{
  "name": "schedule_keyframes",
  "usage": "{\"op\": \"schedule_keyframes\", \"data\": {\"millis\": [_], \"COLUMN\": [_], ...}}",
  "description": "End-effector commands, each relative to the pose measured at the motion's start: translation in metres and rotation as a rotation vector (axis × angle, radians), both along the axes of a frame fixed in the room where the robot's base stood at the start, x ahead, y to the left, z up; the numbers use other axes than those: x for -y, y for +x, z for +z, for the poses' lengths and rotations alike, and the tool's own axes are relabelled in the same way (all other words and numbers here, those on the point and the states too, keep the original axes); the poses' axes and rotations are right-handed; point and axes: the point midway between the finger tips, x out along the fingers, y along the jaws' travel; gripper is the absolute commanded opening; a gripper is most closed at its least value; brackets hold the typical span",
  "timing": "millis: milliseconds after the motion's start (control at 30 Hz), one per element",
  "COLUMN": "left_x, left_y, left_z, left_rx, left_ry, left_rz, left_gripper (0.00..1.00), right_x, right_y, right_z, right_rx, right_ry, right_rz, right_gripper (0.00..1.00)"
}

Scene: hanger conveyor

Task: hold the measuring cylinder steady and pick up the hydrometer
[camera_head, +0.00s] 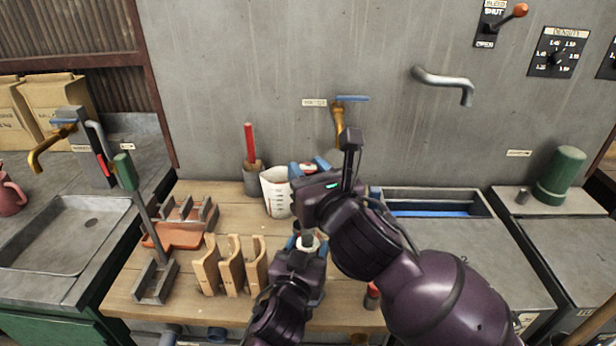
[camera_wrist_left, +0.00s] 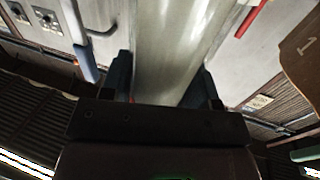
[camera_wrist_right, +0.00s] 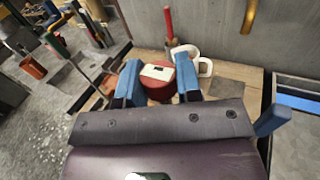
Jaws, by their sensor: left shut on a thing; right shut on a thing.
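The clear measuring cylinder (camera_wrist_left: 175,40) fills the middle of the left wrist view, between my left fingers. My left gripper (camera_head: 307,247) is shut on it; in the head view only its pale top (camera_head: 308,242) shows. My right gripper (camera_head: 312,167) is higher and farther back, near the wall. Its blue fingers, also in the right wrist view (camera_wrist_right: 158,85), are shut on a red piece with a pale top (camera_wrist_right: 158,72), which appears to be the hydrometer. The rest of it is hidden, so I cannot tell where its lower end is.
A white measuring jug (camera_head: 276,194) and a red-handled tool in a holder (camera_head: 252,178) stand at the back of the wooden bench. Wooden stands (camera_head: 231,266) and an orange tray (camera_head: 178,236) are at left. A brass tap (camera_head: 339,120) hangs above. A metal trough (camera_head: 430,195) is at right.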

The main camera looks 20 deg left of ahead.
Motion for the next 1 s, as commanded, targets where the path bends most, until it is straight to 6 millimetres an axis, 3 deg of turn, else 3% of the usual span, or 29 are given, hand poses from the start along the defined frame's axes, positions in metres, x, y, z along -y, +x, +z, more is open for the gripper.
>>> {"op": "schedule_keyframes", "data": {"millis": [67,100,267,667,1000], "left_x": [0.000,0.000,0.000,0.000,0.001], "left_y": [0.000,0.000,0.000,-0.004,-0.047], "left_z": [0.000,0.000,0.000,0.000,-0.001], "left_rx": [0.001,0.001,0.001,0.000,-0.002], "left_ry": [0.000,0.000,0.000,-0.001,-0.001], "left_rz": [0.000,0.000,0.000,0.000,0.001], "left_gripper": [0.09,0.58,0.82,0.85,0.85], "right_x": [0.000,0.000,0.000,0.000,0.000], "right_y": [0.000,0.000,0.000,0.000,0.000], "right_z": [0.000,0.000,0.000,0.000,0.000], "right_rx": [0.000,0.000,0.001,0.001,0.001], "right_ry": [0.000,0.000,0.001,0.001,0.001], "right_rz": [0.000,0.000,0.000,0.000,0.000], "right_gripper": [0.00,0.00,0.00,0.00,0.00]}}
